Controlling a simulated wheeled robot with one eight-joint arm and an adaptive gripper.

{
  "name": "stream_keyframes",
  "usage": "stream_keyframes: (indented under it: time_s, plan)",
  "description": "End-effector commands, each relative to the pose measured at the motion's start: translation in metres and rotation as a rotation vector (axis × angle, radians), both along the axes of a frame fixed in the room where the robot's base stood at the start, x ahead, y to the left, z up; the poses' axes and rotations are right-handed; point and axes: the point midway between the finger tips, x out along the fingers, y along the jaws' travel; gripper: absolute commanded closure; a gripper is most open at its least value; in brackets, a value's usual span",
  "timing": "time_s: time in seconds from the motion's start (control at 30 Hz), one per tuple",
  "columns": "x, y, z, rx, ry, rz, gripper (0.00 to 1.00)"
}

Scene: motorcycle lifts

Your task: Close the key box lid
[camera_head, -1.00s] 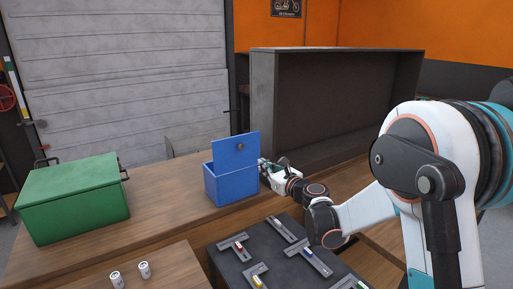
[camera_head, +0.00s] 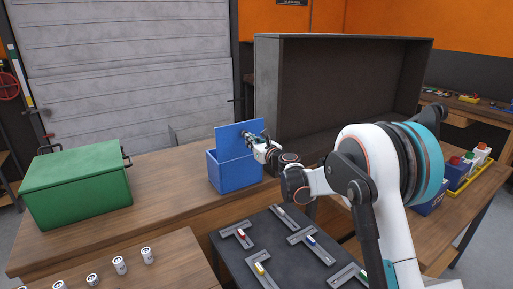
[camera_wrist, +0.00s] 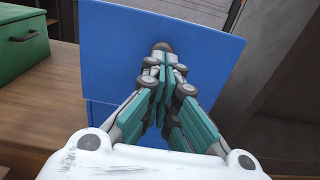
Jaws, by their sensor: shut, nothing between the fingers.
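The blue key box (camera_head: 236,173) stands on the wooden bench with its lid (camera_head: 229,138) raised, roughly upright. In the wrist view the lid (camera_wrist: 112,45) fills the middle, and part of the box body (camera_wrist: 103,114) shows below it. My gripper (camera_head: 248,136) is shut and empty, in front of the lid's inner face, above the box opening. In the wrist view my gripper's fingertips (camera_wrist: 163,62) overlap a round dark fitting (camera_wrist: 160,47) on the lid. I cannot tell whether they touch it.
A green box (camera_head: 78,184) stands to the left on the bench. A large dark open cabinet (camera_head: 342,92) stands behind and right of the key box. A dark board (camera_head: 240,262) with T-shaped tools lies in front. Several small white cylinders (camera_head: 120,265) stand at the front left.

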Motion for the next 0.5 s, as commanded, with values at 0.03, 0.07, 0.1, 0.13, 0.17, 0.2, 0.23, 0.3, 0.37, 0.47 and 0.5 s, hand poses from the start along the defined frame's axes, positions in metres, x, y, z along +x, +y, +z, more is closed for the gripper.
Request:
stream_keyframes:
  time_s: [0.03, 0.07, 0.1, 0.13, 0.17, 0.2, 0.23, 0.3, 0.37, 0.47, 0.5]
  plan:
    - [0.0036, 0.0024, -0.0010, 0.000, 0.000, 0.000, 1.00]
    - [0.0052, 0.0034, -0.0009, 0.000, 0.000, 0.000, 1.00]
    - [0.0068, 0.0045, -0.0007, 0.000, 0.000, 0.000, 1.00]
    - [0.0076, 0.0051, -0.0005, 0.000, 0.000, 0.000, 1.00]
    - [0.0082, 0.0055, -0.0004, 0.000, 0.000, 0.000, 1.00]
    - [0.0087, 0.0059, -0.0003, 0.000, 0.000, 0.000, 1.00]
    - [0.0088, 0.0061, -0.0002, 0.000, 0.000, 0.000, 1.00]
    - [0.0088, 0.0061, -0.0001, 0.000, 0.000, 0.000, 1.00]
    - [0.0087, 0.0060, 0.0000, 0.000, 0.000, 0.000, 1.00]
    - [0.0086, 0.0060, -0.0001, -0.001, -0.001, 0.000, 1.00]
    - [0.0086, 0.0060, -0.0001, -0.001, -0.001, 0.000, 1.00]
